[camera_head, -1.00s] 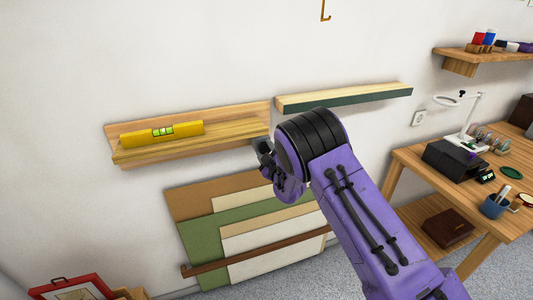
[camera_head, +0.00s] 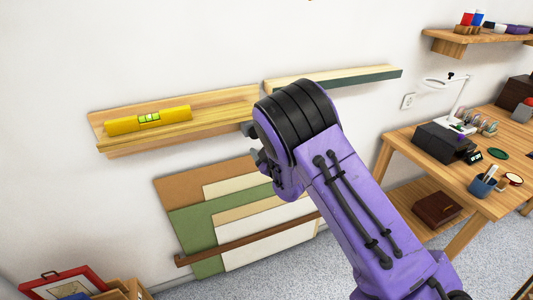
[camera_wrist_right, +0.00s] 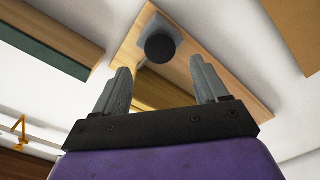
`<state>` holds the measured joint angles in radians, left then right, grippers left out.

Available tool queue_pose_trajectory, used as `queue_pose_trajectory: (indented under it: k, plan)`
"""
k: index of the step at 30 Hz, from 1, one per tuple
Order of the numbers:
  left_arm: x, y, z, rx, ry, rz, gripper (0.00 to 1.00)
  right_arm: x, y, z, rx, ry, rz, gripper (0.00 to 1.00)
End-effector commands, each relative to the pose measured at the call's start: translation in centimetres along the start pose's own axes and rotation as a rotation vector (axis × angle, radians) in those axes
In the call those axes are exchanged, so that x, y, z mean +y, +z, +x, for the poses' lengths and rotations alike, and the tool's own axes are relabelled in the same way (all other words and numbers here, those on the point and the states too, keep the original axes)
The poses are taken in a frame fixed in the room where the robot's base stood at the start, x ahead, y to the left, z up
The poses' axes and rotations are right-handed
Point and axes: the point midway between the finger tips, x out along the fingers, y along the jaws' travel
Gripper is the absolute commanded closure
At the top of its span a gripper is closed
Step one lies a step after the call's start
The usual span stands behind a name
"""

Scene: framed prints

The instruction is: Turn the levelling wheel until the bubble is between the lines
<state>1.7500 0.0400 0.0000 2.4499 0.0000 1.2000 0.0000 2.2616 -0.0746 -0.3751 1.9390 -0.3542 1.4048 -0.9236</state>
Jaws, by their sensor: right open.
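A yellow spirit level (camera_head: 148,121) with a green vial (camera_head: 149,118) lies on a wooden wall ledge (camera_head: 220,118) in the head view. The vial is too small to read the bubble against the lines. My right arm hides the ledge's right end in that view. In the right wrist view, a dark round knob (camera_wrist_right: 160,48), seemingly the levelling wheel, sits on a grey plate at the end of the ledge (camera_wrist_right: 212,50). My right gripper (camera_wrist_right: 163,80) is open, its fingers either side of the knob in the picture but apparently short of it. My left gripper is not in view.
A second ledge with a green front (camera_head: 340,80) is fixed to the wall at the right. Boards (camera_head: 235,225) lean against the wall below. A workbench (camera_head: 460,170) with tools stands at the right.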

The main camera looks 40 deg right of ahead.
Motion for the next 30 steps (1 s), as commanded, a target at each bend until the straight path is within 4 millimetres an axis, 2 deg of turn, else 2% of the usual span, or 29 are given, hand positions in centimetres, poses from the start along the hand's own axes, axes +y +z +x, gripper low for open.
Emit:
queue_pose_trajectory:
  k: [3,9,30]
  plan:
    - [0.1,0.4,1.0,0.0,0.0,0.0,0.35,-0.2,0.2,-2.6,0.001,0.0,-0.001,0.27]
    - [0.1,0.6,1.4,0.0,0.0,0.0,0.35,0.0,0.1,-4.7,0.0,0.0,0.0,0.27]
    - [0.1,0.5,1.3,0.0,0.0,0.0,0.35,0.0,0.0,-4.8,0.001,0.0,0.001,0.27]
